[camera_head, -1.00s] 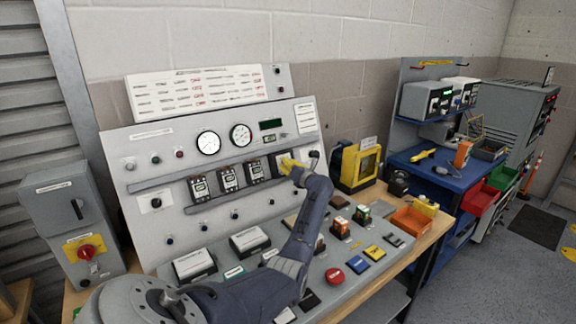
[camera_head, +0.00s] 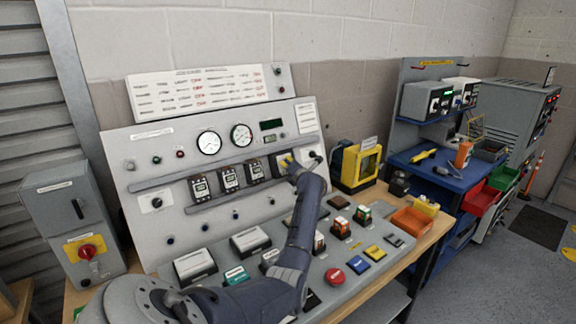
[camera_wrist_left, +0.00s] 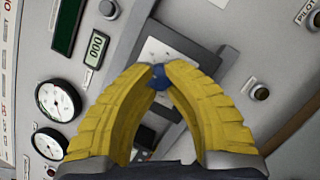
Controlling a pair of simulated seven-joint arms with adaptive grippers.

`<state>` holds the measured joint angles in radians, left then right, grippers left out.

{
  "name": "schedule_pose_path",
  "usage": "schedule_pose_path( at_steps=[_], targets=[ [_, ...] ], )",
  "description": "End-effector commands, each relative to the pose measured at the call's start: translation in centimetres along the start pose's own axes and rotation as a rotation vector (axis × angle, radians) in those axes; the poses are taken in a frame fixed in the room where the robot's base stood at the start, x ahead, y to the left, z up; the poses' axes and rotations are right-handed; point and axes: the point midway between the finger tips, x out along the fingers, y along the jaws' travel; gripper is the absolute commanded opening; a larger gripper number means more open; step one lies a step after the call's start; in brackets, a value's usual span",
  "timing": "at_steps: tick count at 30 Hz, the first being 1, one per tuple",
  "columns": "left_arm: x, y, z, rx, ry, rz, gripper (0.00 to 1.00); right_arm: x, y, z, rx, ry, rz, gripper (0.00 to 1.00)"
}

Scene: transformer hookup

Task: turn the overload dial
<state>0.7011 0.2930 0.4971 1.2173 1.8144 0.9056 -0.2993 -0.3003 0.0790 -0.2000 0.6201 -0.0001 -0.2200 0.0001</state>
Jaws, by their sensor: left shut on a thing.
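My left gripper (camera_wrist_left: 160,82) has yellow fingers. In the left wrist view its tips are closed on a small blue dial (camera_wrist_left: 160,78) in front of a dark and light device on the panel. In the head view the left gripper (camera_head: 287,162) is at the right end of the row of panel devices, where my arm partly hides that device (camera_head: 279,168). The dial itself cannot be made out in the head view. How far the dial is turned cannot be told. My right gripper is in neither view.
Two round gauges (camera_head: 209,143) and a green display (camera_head: 271,124) sit above the rail. Several black breakers (camera_head: 228,179) stand left of the gripper. A yellow-framed box (camera_head: 360,166) stands right of the panel. Buttons and blocks cover the desk below.

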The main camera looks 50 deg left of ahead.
Motion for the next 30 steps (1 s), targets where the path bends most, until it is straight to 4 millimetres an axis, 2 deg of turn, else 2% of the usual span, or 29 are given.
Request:
schedule_pose_path(
  at_steps=[11, 12, 21, 30],
  targets=[
    [0.05, 0.2, 0.08, 0.003, -0.002, 0.002, 0.0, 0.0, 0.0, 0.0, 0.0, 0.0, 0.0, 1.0],
    [0.05, 0.2, 0.09, 0.003, -0.002, 0.002, 0.16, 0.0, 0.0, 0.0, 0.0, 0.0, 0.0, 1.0],
    [0.02, 0.07, 0.04, 0.003, -0.001, 0.0, 0.49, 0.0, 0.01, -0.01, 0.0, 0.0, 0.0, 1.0],
    [-0.2, 0.01, 0.03, 0.003, -0.001, 0.0, 0.49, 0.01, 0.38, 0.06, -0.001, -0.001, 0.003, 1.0]
  ],
)
